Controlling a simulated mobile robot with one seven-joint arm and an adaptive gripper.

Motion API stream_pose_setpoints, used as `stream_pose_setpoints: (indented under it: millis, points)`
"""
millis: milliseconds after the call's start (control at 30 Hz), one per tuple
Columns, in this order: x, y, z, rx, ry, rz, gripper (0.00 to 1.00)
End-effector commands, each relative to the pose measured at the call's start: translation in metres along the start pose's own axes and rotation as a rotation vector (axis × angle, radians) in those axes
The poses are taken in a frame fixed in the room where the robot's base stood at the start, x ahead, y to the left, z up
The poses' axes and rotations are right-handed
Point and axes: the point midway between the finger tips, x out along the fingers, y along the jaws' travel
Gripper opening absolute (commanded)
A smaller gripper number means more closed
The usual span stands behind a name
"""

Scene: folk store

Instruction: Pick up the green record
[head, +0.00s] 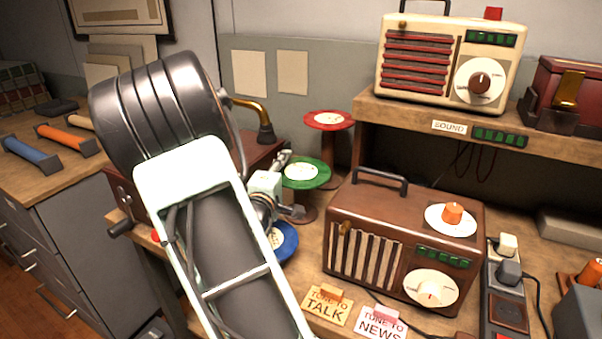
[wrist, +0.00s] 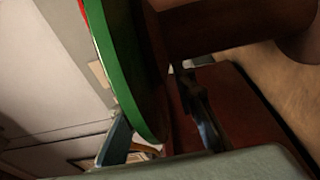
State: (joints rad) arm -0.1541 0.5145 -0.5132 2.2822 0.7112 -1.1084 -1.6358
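The green record (head: 300,173) has a pale label and lies flat on a round brown stand in the head view. In the wrist view its green rim (wrist: 122,70) runs down from the top left. My gripper (head: 290,187) is at the record's left edge. In the wrist view, my gripper (wrist: 160,132) has its fingers apart, with the lower end of the green rim between them. I cannot tell whether either finger touches the record. The record's left edge is partly hidden by my gripper in the head view.
A red record (head: 328,119) stands higher behind, and a blue record (head: 287,243) sits lower in front, partly hidden by my arm. A brown radio (head: 400,240) stands close on the right.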

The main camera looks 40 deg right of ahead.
Motion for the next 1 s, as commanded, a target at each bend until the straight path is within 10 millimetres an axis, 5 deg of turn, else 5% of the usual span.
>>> stream_pose_setpoints:
  millis: [233,767,1000]
  points:
    - [0.0,0.0,0.0,0.0,0.0,0.0,0.0]
    - [0.0,0.003,0.0,0.001,0.001,0.001,0.0]
    - [-0.001,0.029,-0.001,0.003,0.001,0.003,0.0]
